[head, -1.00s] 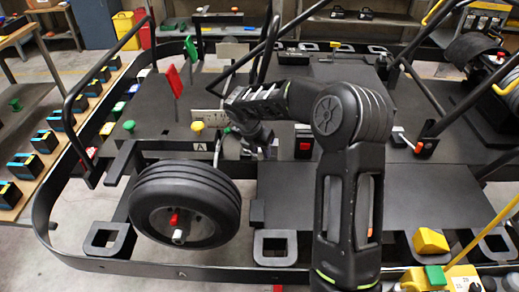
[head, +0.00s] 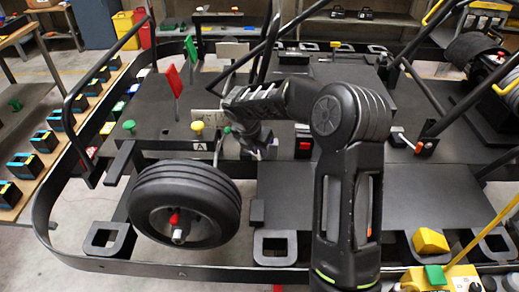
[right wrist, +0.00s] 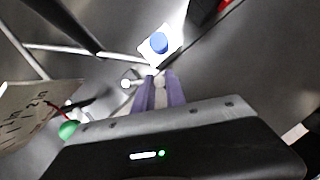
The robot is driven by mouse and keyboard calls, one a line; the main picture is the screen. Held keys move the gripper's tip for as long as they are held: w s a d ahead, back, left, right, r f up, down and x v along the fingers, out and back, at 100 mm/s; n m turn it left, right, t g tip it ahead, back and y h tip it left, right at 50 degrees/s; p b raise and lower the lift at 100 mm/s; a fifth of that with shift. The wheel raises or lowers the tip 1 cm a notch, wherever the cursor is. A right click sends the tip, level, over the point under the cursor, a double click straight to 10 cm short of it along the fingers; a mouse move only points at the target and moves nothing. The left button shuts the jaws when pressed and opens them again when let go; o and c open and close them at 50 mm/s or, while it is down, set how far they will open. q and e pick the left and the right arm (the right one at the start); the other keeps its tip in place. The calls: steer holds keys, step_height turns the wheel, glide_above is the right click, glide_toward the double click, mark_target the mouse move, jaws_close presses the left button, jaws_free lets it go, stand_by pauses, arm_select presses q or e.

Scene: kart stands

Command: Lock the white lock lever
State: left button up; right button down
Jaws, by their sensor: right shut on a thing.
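My right gripper (right wrist: 161,88) shows in the right wrist view with its two purple-grey fingers close together. They are shut on a pale piece (right wrist: 160,92), which looks like the white lock lever; the fingers cover most of it. In the head view, my right gripper (head: 262,152) is low over the kart deck, just behind and right of the front wheel. My own wrist hides much of the lever there, so its angle cannot be told. My left gripper is not in view.
The black wheel (head: 185,204) is close in front. A yellow knob (head: 197,127), a green knob (head: 129,126) and a red flag (head: 175,80) stand to the left. A red switch (head: 304,146) is to the right. A blue button (right wrist: 158,42) lies just beyond the fingers.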

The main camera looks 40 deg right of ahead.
steer(key=shift+a, duration=0.15)
steer(key=shift+w+a+m+g+p, duration=0.25)
steer(key=shift+a+m+g+p, duration=0.35)
steer(key=shift+m, duration=1.15)
steer(key=shift+w+a+m+g+p, duration=0.25)
steer(key=shift+a+m+g, duration=0.7)
steer(key=shift+m, duration=0.85)
steer(key=shift+w+a+m+g+p, duration=0.25)
steer(key=shift+a+m+g+p, duration=0.2)
steer(key=shift+a+m, duration=0.95)
steer(key=shift+d+m, duration=0.35)
steer(key=shift+m, duration=0.1)
steer(key=c, duration=1.4)
jaws_free()
steer(key=shift+o, duration=0.2)
